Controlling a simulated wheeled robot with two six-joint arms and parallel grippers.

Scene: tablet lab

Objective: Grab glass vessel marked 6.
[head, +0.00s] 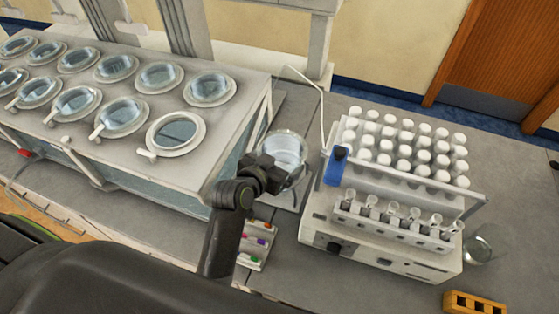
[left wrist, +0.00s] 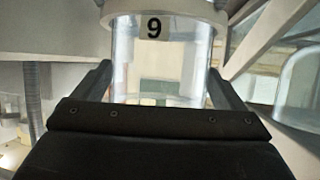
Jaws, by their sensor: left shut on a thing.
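My left gripper (head: 272,168) is shut on a clear glass vessel (head: 288,150), held up between the bath and the white tube machine. In the left wrist view the gripper's fingers (left wrist: 157,88) stand on either side of the vessel (left wrist: 160,62), which has a pale rim at the top of the picture. My right gripper is not in view.
A bath (head: 75,115) with several lidded round openings stands at the left. The tube machine (head: 400,248) with capped vials and tubes stands at the right. A beaker (head: 482,245), a yellow rack (head: 474,303) and a small tray (head: 255,246) are on the grey bench.

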